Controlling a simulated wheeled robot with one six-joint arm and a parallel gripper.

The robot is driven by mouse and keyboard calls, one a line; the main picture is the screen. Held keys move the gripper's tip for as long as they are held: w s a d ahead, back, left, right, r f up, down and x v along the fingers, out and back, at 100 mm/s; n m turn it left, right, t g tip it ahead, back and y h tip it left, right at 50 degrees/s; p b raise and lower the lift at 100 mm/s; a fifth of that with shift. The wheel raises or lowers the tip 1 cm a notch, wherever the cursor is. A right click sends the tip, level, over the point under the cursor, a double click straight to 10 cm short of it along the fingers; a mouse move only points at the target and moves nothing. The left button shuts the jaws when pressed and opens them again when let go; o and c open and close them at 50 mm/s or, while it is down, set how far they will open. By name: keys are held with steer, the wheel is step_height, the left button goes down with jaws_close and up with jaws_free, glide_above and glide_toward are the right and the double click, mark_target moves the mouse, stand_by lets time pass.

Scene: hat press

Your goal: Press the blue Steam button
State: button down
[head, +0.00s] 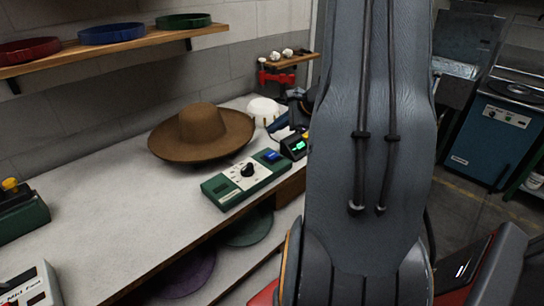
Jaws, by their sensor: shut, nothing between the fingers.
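A control box (232,183) with green sides and a pale top lies on the bench near its front edge. A blue button (271,156), which I take for the Steam button, is at its far right end. A black round knob (247,169) sits near the middle of the box. The box's lettering is too small to read. My large grey arm link fills the middle right of the view. I cannot make out my gripper's fingers; the arm covers the area just right of the box. Nothing visible touches the button.
A brown wide-brimmed hat (201,131) lies behind the box. A black device with a green display (297,146) stands right of the button, with dark blue parts (280,122) behind it. A shelf (112,48) holds coloured rings.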

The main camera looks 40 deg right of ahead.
steer(key=b, duration=0.3)
glide_above(275, 156)
step_height(275, 156, down, 5)
steer(key=shift+w+f, duration=0.1)
steer(key=shift+f+b, duration=0.95)
steer(key=shift+f, duration=0.1)
steer(key=shift+f, duration=0.2)
stand_by(1.0)
steer(key=shift+f+b, duration=0.25)
steer(key=shift+b, duration=0.35)
steer(key=shift+f+b, duration=0.5)
stand_by(0.5)
steer(key=shift+r, duration=0.15)
steer(key=shift+r+p, duration=0.55)
steer(key=shift+r, duration=0.25)
